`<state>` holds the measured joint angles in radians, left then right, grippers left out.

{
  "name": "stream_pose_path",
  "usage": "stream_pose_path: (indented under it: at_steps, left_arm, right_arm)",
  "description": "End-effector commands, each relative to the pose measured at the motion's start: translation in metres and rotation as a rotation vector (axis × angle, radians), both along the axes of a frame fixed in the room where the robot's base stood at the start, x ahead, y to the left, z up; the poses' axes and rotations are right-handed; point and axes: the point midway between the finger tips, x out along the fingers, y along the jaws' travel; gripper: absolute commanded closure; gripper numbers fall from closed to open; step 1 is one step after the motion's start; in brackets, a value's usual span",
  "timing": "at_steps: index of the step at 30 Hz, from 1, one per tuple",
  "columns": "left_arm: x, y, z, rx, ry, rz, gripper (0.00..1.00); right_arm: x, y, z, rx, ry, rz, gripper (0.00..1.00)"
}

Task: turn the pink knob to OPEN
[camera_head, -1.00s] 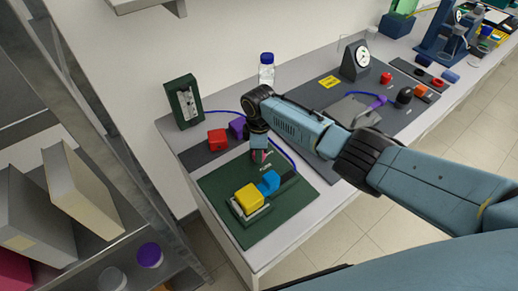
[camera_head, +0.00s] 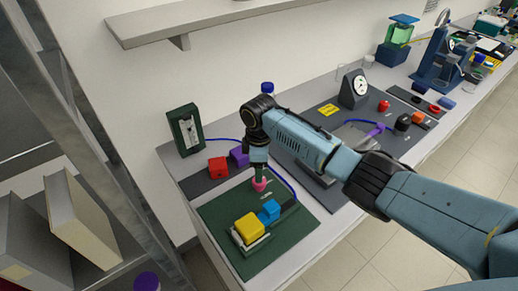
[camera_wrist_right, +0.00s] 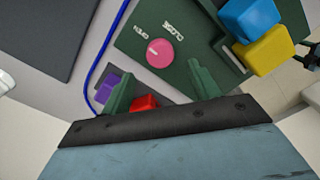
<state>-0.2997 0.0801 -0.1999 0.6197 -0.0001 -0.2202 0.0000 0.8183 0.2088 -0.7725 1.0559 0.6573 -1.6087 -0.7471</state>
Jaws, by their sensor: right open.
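The pink knob (camera_head: 259,184) stands on the dark green panel (camera_head: 238,259). In the right wrist view the round knob (camera_wrist_right: 160,53) shows a short white mark on its left side, with the printed words OPEN and CLOSE beside its upper edge. My right gripper (camera_wrist_right: 162,85) is open and empty, its two green fingers apart, with the knob beyond and between the fingertips. In the head view the right gripper (camera_head: 259,169) points down right over the knob; I cannot tell whether it touches it. My left gripper is not in view.
A yellow block (camera_head: 249,226) and a blue block (camera_head: 269,211) sit on the panel beside the knob. A red block (camera_head: 218,167) and a purple block (camera_head: 239,157) lie behind it. A blue tube (camera_head: 283,181) curves past the panel. A shelf rack stands at the left.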

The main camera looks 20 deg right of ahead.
Motion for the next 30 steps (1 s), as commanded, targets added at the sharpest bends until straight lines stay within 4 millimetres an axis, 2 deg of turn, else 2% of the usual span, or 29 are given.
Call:
stream_pose_path:
  at_steps: [1,6,12,30]
  left_arm:
    - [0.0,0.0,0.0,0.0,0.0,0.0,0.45]
    - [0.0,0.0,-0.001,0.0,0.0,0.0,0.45]
    - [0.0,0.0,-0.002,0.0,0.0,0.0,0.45]
    - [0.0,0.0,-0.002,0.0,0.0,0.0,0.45]
  right_arm:
    - [0.001,0.0,0.013,0.002,-0.005,0.001,0.39]
    - [0.0,0.0,0.047,0.001,-0.003,0.001,0.39]
    - [0.0,0.0,0.068,0.001,0.0,0.0,0.39]
    - [0.0,0.0,0.072,0.0,0.001,0.0,0.39]
